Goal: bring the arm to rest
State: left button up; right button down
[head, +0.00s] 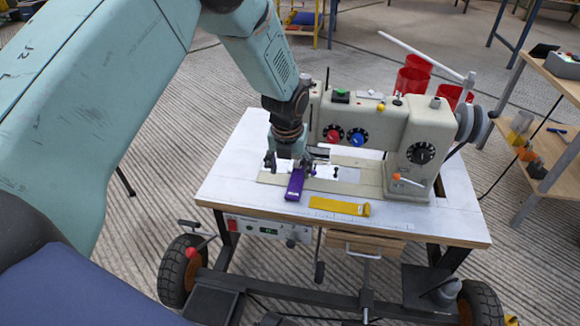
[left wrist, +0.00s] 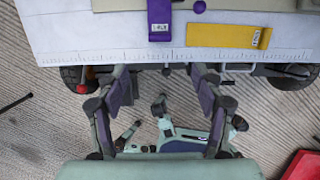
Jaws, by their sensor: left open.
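My left gripper (head: 289,162) hangs over the front left part of the sewing table (head: 235,190), with its fingers spread and nothing between them. In the left wrist view my left gripper (left wrist: 158,72) also shows open and empty. A purple piece with a small label (head: 295,186) lies on the table just below the gripper; the left wrist view shows it (left wrist: 159,22) beyond the fingertips, apart from them. My right gripper is in neither view.
A cream sewing machine (head: 420,140) with knobs stands close to the gripper's right. A yellow strip (head: 338,206) lies near the table's front edge. Red cylinders (head: 410,80) stand behind the machine. A wooden shelf (head: 550,150) is at the right. Striped floor (head: 140,140) is open left of the table.

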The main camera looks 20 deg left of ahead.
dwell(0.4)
pick_arm(q)
jog(key=s+d+f+n+t, duration=0.1)
jog(key=s+f+n, duration=0.55)
jog(key=n, duration=0.75)
jog(key=s+d+f+n+t, duration=0.15)
jog(key=s+f+n, duration=0.25)
jog(key=s+n, duration=0.8)
jog(key=s+f+n+g, duration=0.3)
jog(key=s+n+g, duration=0.35)
jog(key=s, duration=1.45)
notch_tip(320, 180, up, 12)
jog(key=n+t+p, duration=0.1)
jog(key=p, duration=1.1)
jog(key=shift+w+t+h, duration=0.2)
jog(key=shift+t+h, duration=0.1)
